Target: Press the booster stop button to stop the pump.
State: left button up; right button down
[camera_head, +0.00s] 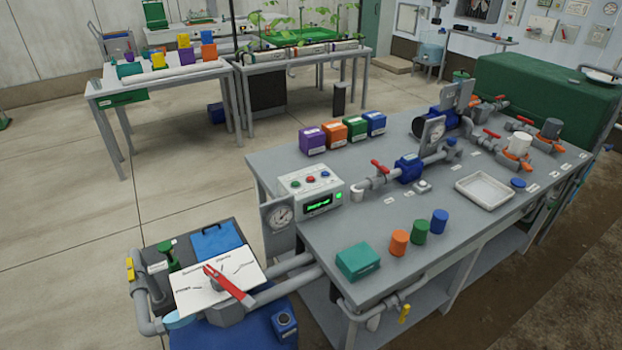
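A small white-and-grey control box (299,200) stands at the left edge of the grey bench. Its sloped top carries a green button (296,184), a red button (310,179) and a blue button (325,174), with labels too small to read. A green-lit display (318,204) and a green light (339,196) are on its front. A blue pump (408,168) sits in the pipe line to the right of the box. Which button is the booster stop cannot be read. Neither of my grippers is in view, and nothing covers the box.
A pressure gauge (280,216) stands left of the box, and a red-handled valve (379,168) is right of it. Coloured boxes (312,141) are behind. Teal, orange, green and blue containers (358,261) stand in front.

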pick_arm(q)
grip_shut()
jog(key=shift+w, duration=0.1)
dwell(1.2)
